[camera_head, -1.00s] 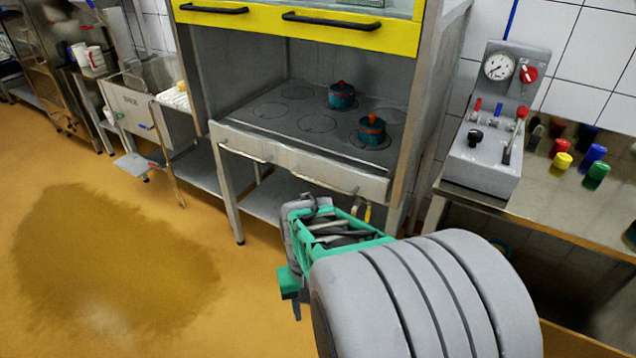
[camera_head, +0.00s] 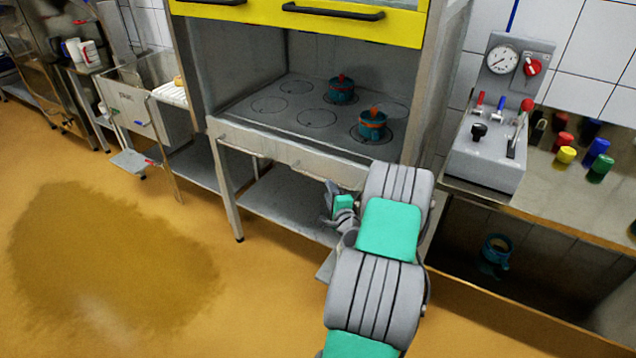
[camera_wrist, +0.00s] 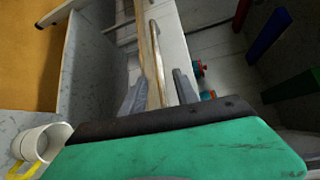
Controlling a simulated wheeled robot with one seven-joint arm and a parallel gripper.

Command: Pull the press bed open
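The press bed (camera_head: 285,118) is a grey slab with round marks under a yellow-fronted cabinet, with a pale front panel (camera_head: 275,150). Two teal moulds with red-orange tops, one farther back (camera_head: 341,92) and one nearer (camera_head: 372,126), stand on it. My gripper (camera_head: 338,200) is at the right part of the front panel, largely hidden by my arm. In the wrist view my gripper's fingers (camera_wrist: 160,92) are apart, with a thin tan bar (camera_wrist: 156,65), seemingly the front handle, between them. Whether they touch it I cannot tell.
A gauge box (camera_head: 488,155) with levers stands on the right counter (camera_head: 560,215), beside several coloured cylinders. A sink unit (camera_head: 135,105) stands at left. Orange floor (camera_head: 250,290) in front is clear, with a dark wet-looking patch (camera_head: 105,260).

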